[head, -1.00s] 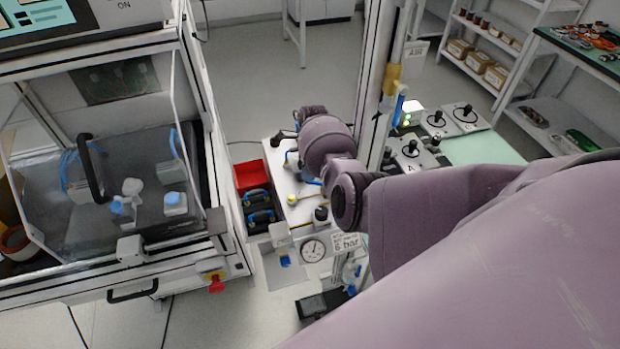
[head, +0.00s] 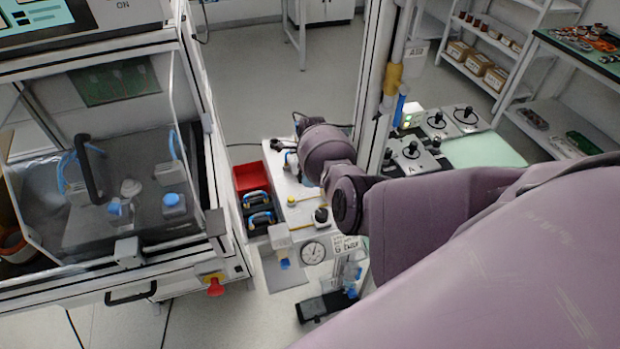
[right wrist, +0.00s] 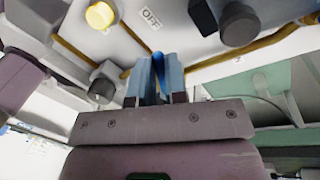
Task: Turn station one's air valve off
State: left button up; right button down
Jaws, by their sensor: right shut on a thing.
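In the right wrist view my right gripper (right wrist: 160,78) has its blue-grey fingers closed on a narrow blue lever (right wrist: 158,62), which looks like the air valve's handle. An "OFF" label (right wrist: 150,18) is on the pale panel just above the lever's tip. Most of the valve body is hidden by the fingers. In the head view my right arm reaches over the pale bench panel, and the wrist hides much of the gripper and valve. My left gripper is not in view.
A yellow button (right wrist: 100,15) and dark knobs (right wrist: 238,24) are close to the gripper. In the head view a pressure gauge (head: 312,252) is at the panel's front. A red bin (head: 252,177) is to its left, and a clear-doored test cabinet (head: 112,300) stands further left.

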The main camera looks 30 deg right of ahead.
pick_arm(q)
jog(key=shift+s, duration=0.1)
pick_arm(e)
jog(key=shift+s+a+r+n+p, duration=0.1)
jog(key=shift+s+a+n+p, duration=0.1)
jog(key=shift+n+p, duration=0.35)
jog(key=shift+s+a+r+n+p, duration=0.1)
jog(key=shift+s+a+n+p, duration=0.1)
jog(key=shift+n+p, duration=0.35)
jog(key=shift+s+a+f+n+h+p, duration=0.15)
jog(key=shift+s+n+h+p, duration=0.2)
jog(key=shift+n, duration=0.35)
jog(key=shift+s+a+n+g+p, duration=0.2)
jog(key=shift+n+g+p, duration=0.1)
jog(key=shift+n+p, duration=0.45)
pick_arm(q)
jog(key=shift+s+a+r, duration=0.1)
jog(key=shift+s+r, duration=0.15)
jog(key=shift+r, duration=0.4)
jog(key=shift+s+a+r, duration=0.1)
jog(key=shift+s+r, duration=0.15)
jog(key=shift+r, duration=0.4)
pick_arm(e)
jog(key=shift+s+n+h, duration=0.15)
jog(key=shift+n+h, duration=0.1)
jog(key=shift+n, duration=0.2)
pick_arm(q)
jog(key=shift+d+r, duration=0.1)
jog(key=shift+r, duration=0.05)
